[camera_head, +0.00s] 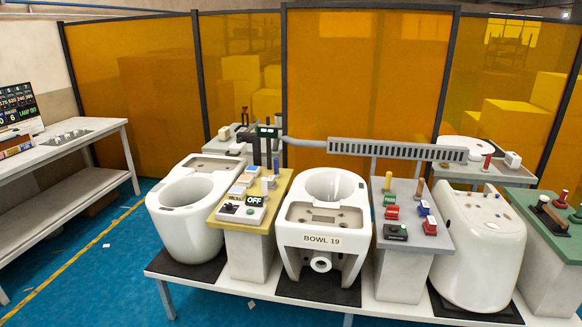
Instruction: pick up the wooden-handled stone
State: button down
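A brown, wood-coloured upright handle (419,189) stands at the back right of the grey-topped pedestal in the middle right. What it is fixed to is too small to tell. Another brown-handled piece (543,203) sits on the green-topped stand at the far right, its base dark. I cannot tell for sure which of these is the wooden-handled stone. I see no part of my gripper for certain in this view.
The grey pedestal top (437,243) also bears red, blue and yellow pieces. Toilet bowls stand on the long bench, one marked BOWL 19 (322,239). A yellow-topped pedestal (226,212) bears an OFF box. A slotted grey bar (397,150) spans behind. Blue floor is open at left.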

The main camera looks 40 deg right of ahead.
aim_at(417, 198)
jog(key=u, duration=0.85)
jog(key=k, duration=0.15)
jog(key=z, duration=3.05)
jog(key=k, duration=0.6)
jog(key=u, duration=0.2)
jog(key=i, duration=0.5)
jog(key=z, duration=0.1)
